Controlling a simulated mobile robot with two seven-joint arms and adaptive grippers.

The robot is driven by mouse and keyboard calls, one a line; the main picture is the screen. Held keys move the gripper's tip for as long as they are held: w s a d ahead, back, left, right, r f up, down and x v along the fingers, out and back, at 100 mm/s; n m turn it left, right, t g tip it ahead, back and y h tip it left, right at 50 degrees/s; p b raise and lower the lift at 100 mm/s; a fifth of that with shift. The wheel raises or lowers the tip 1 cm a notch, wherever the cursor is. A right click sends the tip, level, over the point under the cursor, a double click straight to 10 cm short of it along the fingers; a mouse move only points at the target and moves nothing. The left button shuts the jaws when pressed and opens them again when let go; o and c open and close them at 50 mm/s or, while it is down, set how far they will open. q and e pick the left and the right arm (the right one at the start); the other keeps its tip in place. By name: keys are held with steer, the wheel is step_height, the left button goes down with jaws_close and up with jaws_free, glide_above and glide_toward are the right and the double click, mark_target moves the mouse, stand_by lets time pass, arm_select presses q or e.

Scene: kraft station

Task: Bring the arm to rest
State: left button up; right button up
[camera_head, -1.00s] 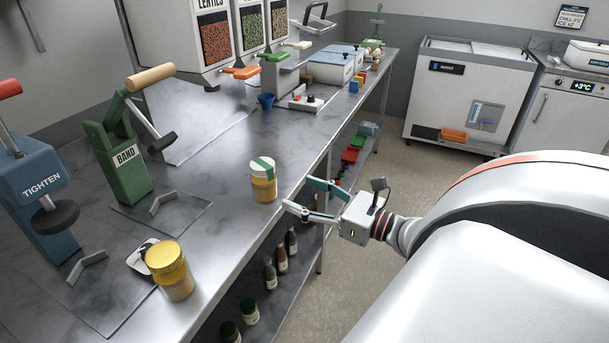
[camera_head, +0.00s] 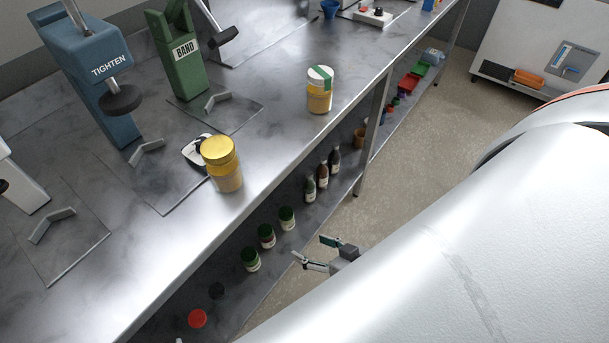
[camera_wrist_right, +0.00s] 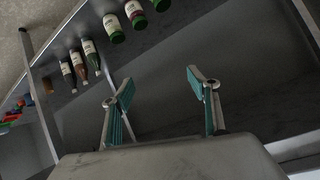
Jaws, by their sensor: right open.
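My right gripper (camera_head: 318,254) is open and empty in the head view. It hangs beside the front of the steel bench, lower than the bench top, with my white arm covering much of the lower right. In the right wrist view the two teal-padded fingers (camera_wrist_right: 160,85) stand wide apart with nothing between them. Beyond them is the lower shelf (camera_wrist_right: 240,60) with bottles and jars. My left gripper is not in view.
The steel bench (camera_head: 280,140) holds a gold-lidded jar (camera_head: 224,165), a white-and-green-lidded jar (camera_head: 319,90), a blue TIGHTEN press (camera_head: 95,75) and a green BAND press (camera_head: 180,60). Several jars and bottles (camera_head: 322,175) stand on the shelf below. Open floor (camera_head: 420,150) lies right of the bench.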

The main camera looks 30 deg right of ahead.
steer(key=a+n, duration=0.1)
steer(key=a+f+n, duration=0.1)
steer(key=n, duration=0.1)
steer(key=s+a+f+n, duration=0.1)
steer(key=n, duration=0.1)
steer(key=shift+s+a+f+g, duration=0.1)
steer(key=shift+a+f+g, duration=0.05)
steer(key=shift+a+g, duration=0.2)
steer(key=shift+a+r+p, duration=0.1)
steer(key=shift+r+p, duration=0.15)
steer(key=shift+p, duration=0.05)
stand_by(0.5)
